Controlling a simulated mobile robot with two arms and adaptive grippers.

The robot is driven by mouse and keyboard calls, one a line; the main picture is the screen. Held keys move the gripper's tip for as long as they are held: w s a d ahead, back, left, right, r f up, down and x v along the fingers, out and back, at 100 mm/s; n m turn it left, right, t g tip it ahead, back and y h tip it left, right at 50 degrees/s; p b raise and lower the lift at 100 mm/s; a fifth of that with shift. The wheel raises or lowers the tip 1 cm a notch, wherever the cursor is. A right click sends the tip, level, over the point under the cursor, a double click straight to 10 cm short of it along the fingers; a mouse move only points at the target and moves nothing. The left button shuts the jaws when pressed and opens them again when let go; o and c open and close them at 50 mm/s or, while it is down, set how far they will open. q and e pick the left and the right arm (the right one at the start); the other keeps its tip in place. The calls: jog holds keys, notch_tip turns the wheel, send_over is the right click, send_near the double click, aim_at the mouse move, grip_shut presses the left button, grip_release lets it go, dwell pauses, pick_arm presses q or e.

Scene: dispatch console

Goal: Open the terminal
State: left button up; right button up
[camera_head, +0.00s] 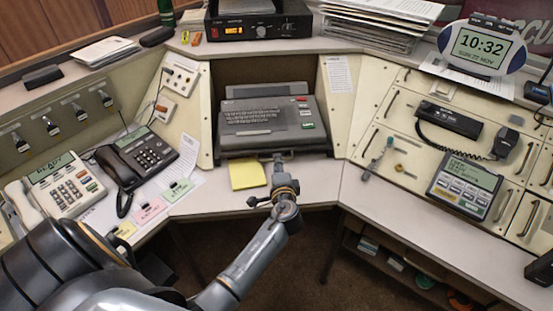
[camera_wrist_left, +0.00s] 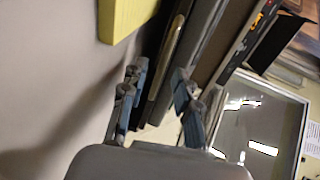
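The terminal (camera_head: 268,122) is a grey unit with a keyboard and several coloured keys, sitting in the central niche of the console. My left gripper (camera_head: 278,160) is at its front edge, right of the yellow note pad. In the left wrist view the two fingers of the gripper (camera_wrist_left: 160,82) stand apart, with the terminal's dark front edge and a pale bar (camera_wrist_left: 169,66) beyond and between them. I cannot tell whether the fingers touch the bar. The gripper hides a small part of the terminal's front. My right gripper is not in view.
The yellow note pad (camera_head: 247,175) lies just left of the gripper. Two desk phones (camera_head: 140,157) (camera_head: 67,187) stand on the left. A radio handset (camera_head: 449,119) and a keypad unit (camera_head: 464,186) are on the right panel. The desk right of the gripper is mostly clear.

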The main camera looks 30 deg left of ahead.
pick_arm(q)
jog(key=shift+x, duration=1.65)
grip_shut()
